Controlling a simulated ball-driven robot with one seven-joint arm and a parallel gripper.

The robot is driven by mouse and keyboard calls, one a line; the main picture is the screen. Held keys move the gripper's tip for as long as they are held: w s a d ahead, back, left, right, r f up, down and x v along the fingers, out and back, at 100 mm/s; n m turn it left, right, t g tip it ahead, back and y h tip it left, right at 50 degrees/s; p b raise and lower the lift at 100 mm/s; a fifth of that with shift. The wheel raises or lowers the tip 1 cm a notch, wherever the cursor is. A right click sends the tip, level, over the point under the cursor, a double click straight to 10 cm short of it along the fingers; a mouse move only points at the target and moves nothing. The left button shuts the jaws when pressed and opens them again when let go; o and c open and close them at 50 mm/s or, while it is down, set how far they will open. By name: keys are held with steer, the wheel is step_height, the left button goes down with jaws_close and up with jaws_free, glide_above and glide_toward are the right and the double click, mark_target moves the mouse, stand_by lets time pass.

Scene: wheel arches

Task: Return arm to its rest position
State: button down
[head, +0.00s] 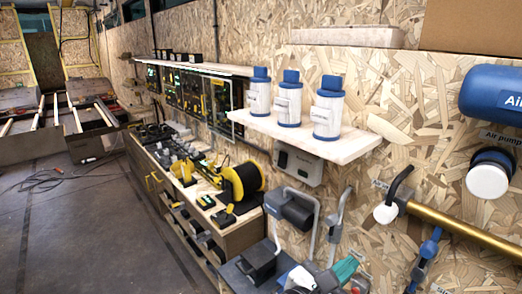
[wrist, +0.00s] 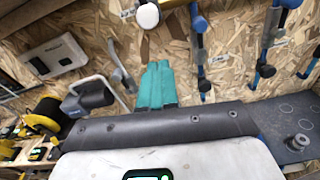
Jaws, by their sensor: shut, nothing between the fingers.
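My gripper (wrist: 158,68) has two teal fingers. In the wrist view they lie side by side, shut, with nothing held between them. In the head view my gripper (head: 347,267) is low and right of the middle, in front of the chipboard wall. It is below the shelf with the bottles and apart from it. Most of my arm is out of the picture.
A pale shelf (head: 350,147) holds blue-capped bottles (head: 288,100). A grey box (head: 298,165) hangs below it. A brass-coloured tube (head: 445,227) and blue tank (head: 495,92) are on the right wall. A cluttered workbench (head: 238,238) stands left. Floor (head: 75,225) is largely open.

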steer(key=s+d+f+m+g+y, duration=0.3)
steer(key=s+d+f+m, duration=0.25)
steer(key=f, duration=0.45)
steer(key=s+d+f+m+g+y, duration=0.25)
steer(key=s+d+f+m, duration=0.3)
steer(key=f, duration=0.35)
steer(key=s+f+m+g+y, duration=0.1)
steer(key=s+f+m+y, duration=0.3)
steer(key=s+m, duration=0.2)
steer(key=s+a+f+m+g+y, duration=0.1)
steer(key=s+f+m+g+y, duration=0.1)
steer(key=s+f+m+y, duration=0.2)
steer(key=s+f+m, duration=0.1)
steer(key=s+m, duration=0.2)
steer(key=s, duration=0.3)
steer(key=shift+a+f+m, duration=0.15)
steer(key=shift+a+m, duration=0.1)
steer(key=shift+m, duration=0.05)
